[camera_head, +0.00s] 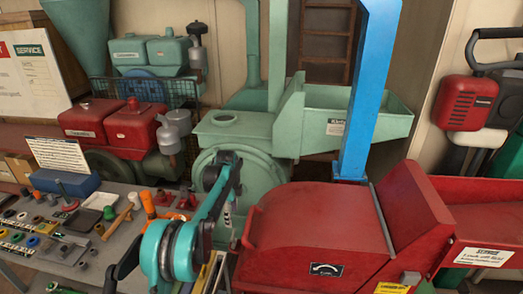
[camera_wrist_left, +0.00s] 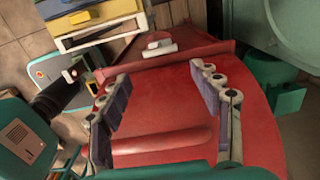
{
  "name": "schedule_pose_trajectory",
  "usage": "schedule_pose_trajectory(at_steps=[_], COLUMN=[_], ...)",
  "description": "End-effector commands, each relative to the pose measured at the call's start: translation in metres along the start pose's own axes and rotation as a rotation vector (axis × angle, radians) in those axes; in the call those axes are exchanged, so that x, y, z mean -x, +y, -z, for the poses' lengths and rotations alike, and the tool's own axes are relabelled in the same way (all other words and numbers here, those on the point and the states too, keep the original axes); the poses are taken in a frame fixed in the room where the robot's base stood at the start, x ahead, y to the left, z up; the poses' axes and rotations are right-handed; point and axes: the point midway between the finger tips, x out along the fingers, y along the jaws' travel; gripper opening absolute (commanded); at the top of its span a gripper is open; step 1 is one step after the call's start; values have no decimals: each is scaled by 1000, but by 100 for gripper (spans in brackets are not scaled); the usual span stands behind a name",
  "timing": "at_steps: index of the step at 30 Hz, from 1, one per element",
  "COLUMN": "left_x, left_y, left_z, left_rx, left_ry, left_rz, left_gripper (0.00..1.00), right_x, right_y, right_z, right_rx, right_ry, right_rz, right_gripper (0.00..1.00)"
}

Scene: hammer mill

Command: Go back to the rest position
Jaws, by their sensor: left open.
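My left arm comes in from the lower left in the head view, with teal and dark joints. My left gripper (camera_head: 229,184) is at its far end, in front of the green mill and by the left side of the red hood (camera_head: 315,218). In the left wrist view my left gripper (camera_wrist_left: 162,86) has its two padded fingers wide apart with nothing between them. The red hood (camera_wrist_left: 165,110) fills the space behind the fingers. I cannot tell whether they touch it. My right gripper is not in view.
The green mill (camera_head: 235,132) stands behind the gripper, with a blue post (camera_head: 371,90) to the right. A grey bench (camera_head: 50,262) with many small parts and tools is at the left. Red engines (camera_head: 130,122) stand behind it.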

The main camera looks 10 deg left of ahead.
Motion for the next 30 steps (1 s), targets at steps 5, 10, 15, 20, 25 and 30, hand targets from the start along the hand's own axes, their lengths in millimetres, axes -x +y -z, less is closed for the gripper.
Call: schedule_pose_trajectory(at_steps=[5,10,15,20,25,30], left_x=[31,84,124,145,148,132], left_y=[17,61,117,177,242,303], left_z=[4,12,20,27,34,40], left_rx=[103,334,580,809,1049,1280], left_ry=[-1,12,50,109,197,307], left_rz=[41,129,223,305,383,446], left_gripper=[64,64,64,64,64,64], right_x=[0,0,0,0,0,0], right_y=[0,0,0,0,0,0], right_z=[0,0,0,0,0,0], right_rx=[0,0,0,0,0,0], right_ry=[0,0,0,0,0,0], right_rz=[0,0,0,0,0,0], right_gripper=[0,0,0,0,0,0])
